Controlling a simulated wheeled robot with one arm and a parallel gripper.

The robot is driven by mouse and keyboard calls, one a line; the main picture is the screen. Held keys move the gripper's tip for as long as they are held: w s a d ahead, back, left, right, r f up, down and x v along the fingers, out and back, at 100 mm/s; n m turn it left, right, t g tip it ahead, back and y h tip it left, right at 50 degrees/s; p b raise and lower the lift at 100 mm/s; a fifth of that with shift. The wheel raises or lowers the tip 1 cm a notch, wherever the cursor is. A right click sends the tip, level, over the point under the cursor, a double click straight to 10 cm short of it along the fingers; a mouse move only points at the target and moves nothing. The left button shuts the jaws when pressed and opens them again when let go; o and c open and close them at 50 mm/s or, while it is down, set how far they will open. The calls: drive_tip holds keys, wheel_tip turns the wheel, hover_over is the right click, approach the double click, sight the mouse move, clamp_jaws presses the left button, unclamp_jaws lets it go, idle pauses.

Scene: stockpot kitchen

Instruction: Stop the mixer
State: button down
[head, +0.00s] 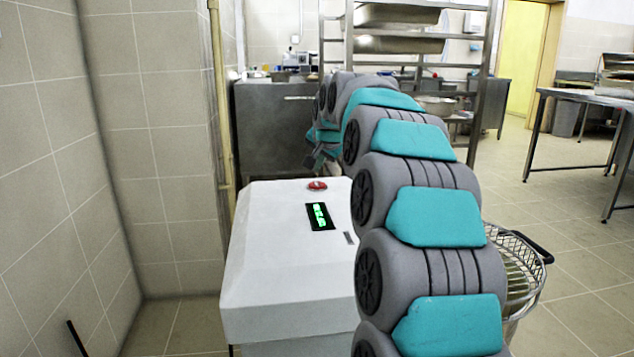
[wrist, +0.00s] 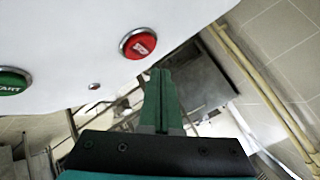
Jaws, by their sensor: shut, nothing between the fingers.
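The white mixer housing (head: 275,265) stands in front of me in the head view, with a lit green display (head: 320,216) on its top. A red button (head: 317,185) sits near its far edge. In the wrist view, a red button (wrist: 137,43) in a metal ring is on a white panel (wrist: 65,45). A green START button (wrist: 14,82) is at the left. My gripper (wrist: 161,76) is shut and empty. Its tips appear just below and right of the red button, seemingly apart from it. In the head view my gripper (head: 318,157) is partly hidden, beyond the housing's far edge.
A tiled wall (head: 45,140) and a yellowish pipe (head: 222,110) are at the left. A metal rack (head: 485,80) and a steel cabinet (head: 270,130) stand behind. A wire basket (head: 525,265) is right of my arm. Floor is clear at the right, before a steel table (head: 580,98).

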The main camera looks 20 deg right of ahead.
sight(317, 186)
drive_tip(key=shift+r+p, duration=0.65)
drive_tip(key=shift+r, duration=0.9)
